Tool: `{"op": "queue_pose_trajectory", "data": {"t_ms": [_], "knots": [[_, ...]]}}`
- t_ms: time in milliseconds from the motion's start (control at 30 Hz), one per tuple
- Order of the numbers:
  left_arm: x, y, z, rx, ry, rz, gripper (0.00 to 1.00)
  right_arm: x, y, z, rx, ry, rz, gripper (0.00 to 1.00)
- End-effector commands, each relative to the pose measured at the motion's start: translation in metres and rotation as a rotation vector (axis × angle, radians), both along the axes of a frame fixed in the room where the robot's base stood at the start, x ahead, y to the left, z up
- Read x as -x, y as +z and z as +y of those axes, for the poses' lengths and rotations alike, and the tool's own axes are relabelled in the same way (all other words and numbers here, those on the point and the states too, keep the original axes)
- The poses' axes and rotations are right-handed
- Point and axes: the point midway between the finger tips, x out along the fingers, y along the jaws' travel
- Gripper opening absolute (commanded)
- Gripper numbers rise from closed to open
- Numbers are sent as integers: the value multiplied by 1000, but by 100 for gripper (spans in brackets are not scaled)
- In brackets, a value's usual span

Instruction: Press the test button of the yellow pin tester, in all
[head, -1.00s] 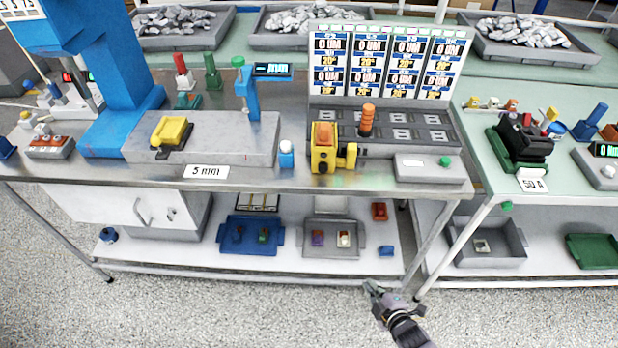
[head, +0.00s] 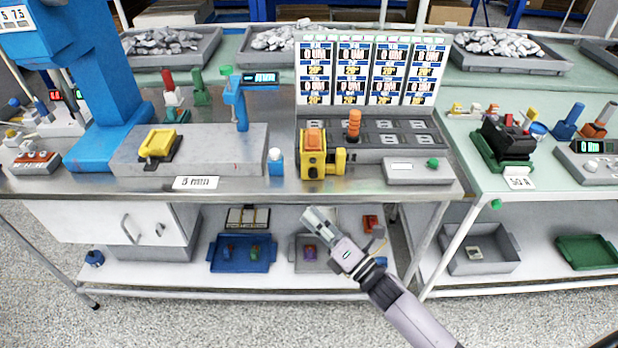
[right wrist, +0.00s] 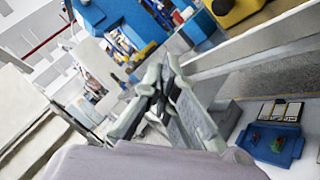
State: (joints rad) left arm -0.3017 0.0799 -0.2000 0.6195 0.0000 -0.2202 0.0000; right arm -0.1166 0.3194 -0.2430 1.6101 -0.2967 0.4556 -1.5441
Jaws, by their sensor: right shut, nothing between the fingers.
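A yellow device (head: 308,167), which looks like the pin tester, stands at the front edge of the steel table, with an orange block (head: 314,139) on top. An orange ribbed post (head: 354,124) stands just behind it to the right. A grey box with a green button (head: 433,162) lies further right. My right gripper (head: 318,216) is shut and empty, in front of the table edge and below the yellow device, apart from it. In the right wrist view the fingers (right wrist: 162,72) are together. My left gripper is not in view.
A display panel (head: 370,70) rises behind the tester. A blue press (head: 95,110) and a grey block with a yellow part (head: 157,142) stand to the left. A small blue, white-topped piece (head: 276,161) is close on the tester's left. A blue tray (head: 240,256) lies on the lower shelf.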

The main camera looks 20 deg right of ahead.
Motion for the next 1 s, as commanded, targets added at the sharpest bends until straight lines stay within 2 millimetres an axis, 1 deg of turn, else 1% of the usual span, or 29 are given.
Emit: {"op": "queue_pose_trajectory", "data": {"t_ms": [233,367,467,800,1000], "knots": [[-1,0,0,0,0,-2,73,-1,-1,0,-1,-1,3,0],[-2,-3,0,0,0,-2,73,-7,-1,-2,-1,0,2,0],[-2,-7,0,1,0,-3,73,-18,-2,-6,0,-1,1,0],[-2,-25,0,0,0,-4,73,-64,-3,-18,-1,0,1,0],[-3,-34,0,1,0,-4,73,-80,-2,-23,-2,-1,3,0]]}}
